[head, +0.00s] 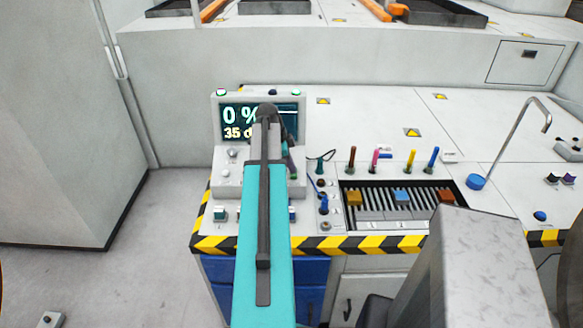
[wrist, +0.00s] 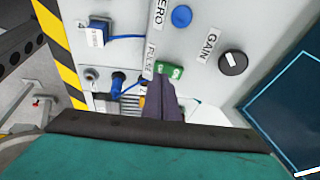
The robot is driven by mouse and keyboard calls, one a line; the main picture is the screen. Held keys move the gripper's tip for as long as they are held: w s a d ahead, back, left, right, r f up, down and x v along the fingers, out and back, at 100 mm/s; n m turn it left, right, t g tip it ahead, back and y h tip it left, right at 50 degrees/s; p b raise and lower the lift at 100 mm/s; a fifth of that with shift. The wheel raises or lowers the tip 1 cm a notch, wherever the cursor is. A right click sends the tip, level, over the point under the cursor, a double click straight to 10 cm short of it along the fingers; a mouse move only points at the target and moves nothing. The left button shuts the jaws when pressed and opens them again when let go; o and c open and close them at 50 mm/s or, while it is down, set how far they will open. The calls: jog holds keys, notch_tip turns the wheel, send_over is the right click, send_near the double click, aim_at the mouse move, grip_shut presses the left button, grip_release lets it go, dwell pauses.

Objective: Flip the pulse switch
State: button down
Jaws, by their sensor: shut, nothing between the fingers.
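In the wrist view, a PULSE label (wrist: 149,62) stands on the pale panel. Beside it is a small green part with white lettering (wrist: 174,71), which looks like the pulse switch or its ON mark. My gripper (wrist: 161,82) is shut and empty, its dark fingertips right over or against the lower left of the green part. The fingers hide part of the switch, so I cannot tell its position or whether they touch it. In the head view my turquoise arm covers the middle of the console, and the switch cannot be made out there.
A GAIN knob (wrist: 232,63) and a blue ZERO button (wrist: 181,16) sit nearby on the panel. A blue cable plug (wrist: 117,84) is left of the fingers. A slotted tray (head: 375,224) lies to the right.

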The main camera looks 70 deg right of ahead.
jog(key=d+b+v, duration=0.2)
jog(key=v, duration=1)
jog(key=shift+d+r, duration=0.3)
jog(key=shift+r, duration=0.1)
dwell(0.3)
